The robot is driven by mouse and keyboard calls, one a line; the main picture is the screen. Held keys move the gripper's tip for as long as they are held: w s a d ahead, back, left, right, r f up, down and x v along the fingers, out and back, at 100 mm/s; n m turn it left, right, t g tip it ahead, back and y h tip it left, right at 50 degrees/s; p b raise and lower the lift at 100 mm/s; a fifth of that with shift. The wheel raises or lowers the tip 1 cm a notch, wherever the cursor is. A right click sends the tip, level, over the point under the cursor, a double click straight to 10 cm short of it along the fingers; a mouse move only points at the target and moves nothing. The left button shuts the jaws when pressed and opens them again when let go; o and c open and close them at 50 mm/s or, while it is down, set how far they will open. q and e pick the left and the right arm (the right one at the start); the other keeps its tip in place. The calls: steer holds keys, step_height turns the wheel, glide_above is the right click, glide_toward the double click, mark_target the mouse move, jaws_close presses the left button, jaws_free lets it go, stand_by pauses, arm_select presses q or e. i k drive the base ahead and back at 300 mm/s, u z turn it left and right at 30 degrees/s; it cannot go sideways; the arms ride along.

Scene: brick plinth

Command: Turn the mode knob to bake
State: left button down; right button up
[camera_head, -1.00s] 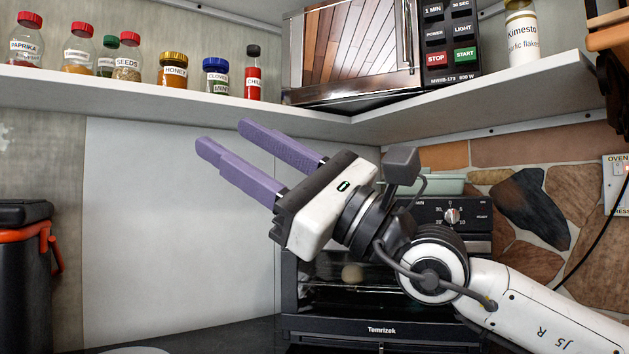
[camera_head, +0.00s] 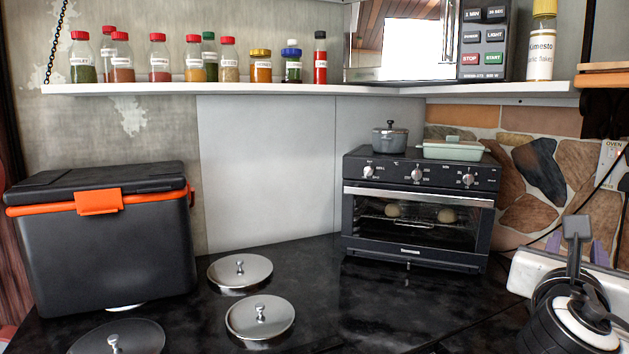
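A black toaster oven (camera_head: 418,208) stands on the dark counter right of centre, its glass door shut. Its top front panel has three silvery knobs in a row: a left knob (camera_head: 368,171), a middle knob (camera_head: 416,174) and a right knob (camera_head: 467,179). The print around them is too small to read surely, so I cannot tell the mode setting. My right gripper (camera_head: 577,247) is at the lower right, well apart from the oven. Its purple fingertips show apart behind the wrist, with nothing seen between them. My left gripper is out of view.
A grey pot (camera_head: 390,139) and pale green dish (camera_head: 452,151) stand on the oven. A shelf (camera_head: 270,89) with jars and a microwave (camera_head: 403,48) overhangs behind. A black cooler (camera_head: 105,245) stands left.

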mark_target(368, 170)
steer(key=u, duration=0.3)
steer(key=k, duration=0.5)
steer(key=z, duration=0.65)
steer(key=i, duration=0.85)
steer(key=u, duration=0.6)
steer(key=i, duration=0.7)
steer(key=u, duration=0.6)
